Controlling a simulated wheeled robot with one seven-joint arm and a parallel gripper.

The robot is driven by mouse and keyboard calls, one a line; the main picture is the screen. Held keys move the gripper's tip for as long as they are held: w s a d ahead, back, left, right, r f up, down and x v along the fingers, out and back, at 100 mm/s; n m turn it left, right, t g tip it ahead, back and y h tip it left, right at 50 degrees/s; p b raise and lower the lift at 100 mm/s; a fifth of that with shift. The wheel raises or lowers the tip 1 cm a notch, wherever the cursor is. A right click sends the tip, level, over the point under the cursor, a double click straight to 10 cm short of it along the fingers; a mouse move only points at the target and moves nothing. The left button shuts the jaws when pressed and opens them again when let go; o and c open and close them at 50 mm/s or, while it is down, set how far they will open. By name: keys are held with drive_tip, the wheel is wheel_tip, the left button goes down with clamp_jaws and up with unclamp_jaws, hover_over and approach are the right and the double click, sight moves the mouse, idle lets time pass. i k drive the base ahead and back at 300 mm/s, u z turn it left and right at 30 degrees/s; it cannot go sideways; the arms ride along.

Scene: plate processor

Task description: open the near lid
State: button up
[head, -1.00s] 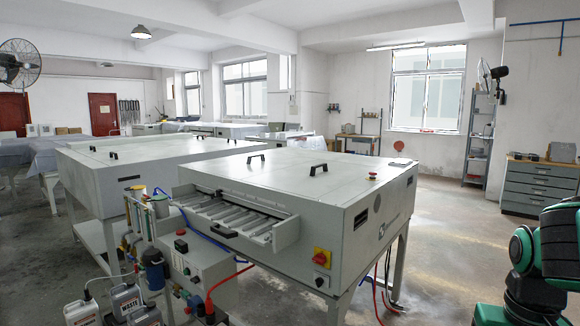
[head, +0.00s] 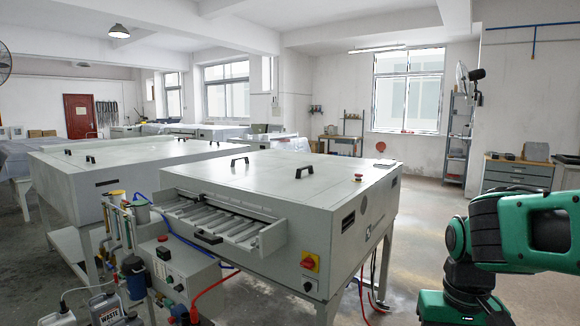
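The near plate processor is a large pale grey box on legs in the middle of the head view. Its flat lid (head: 275,178) lies shut on top, with one black handle (head: 304,172) near the middle right and another black handle (head: 239,161) farther back. A slotted feed tray (head: 215,222) sticks out of its front left side. My green and black arm shows at the right edge, apart from the processor. My gripper is outside the view.
A second grey processor (head: 120,165) stands behind to the left. Bottles (head: 105,308), tubes and a control box (head: 185,270) crowd the near processor's front left. Red and blue cables (head: 372,285) hang by its right legs. Open floor (head: 425,225) lies between it and the drawer cabinet (head: 515,175).

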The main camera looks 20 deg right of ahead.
sight(300, 182)
drive_tip(key=i, duration=0.85)
drive_tip(key=z, duration=0.05)
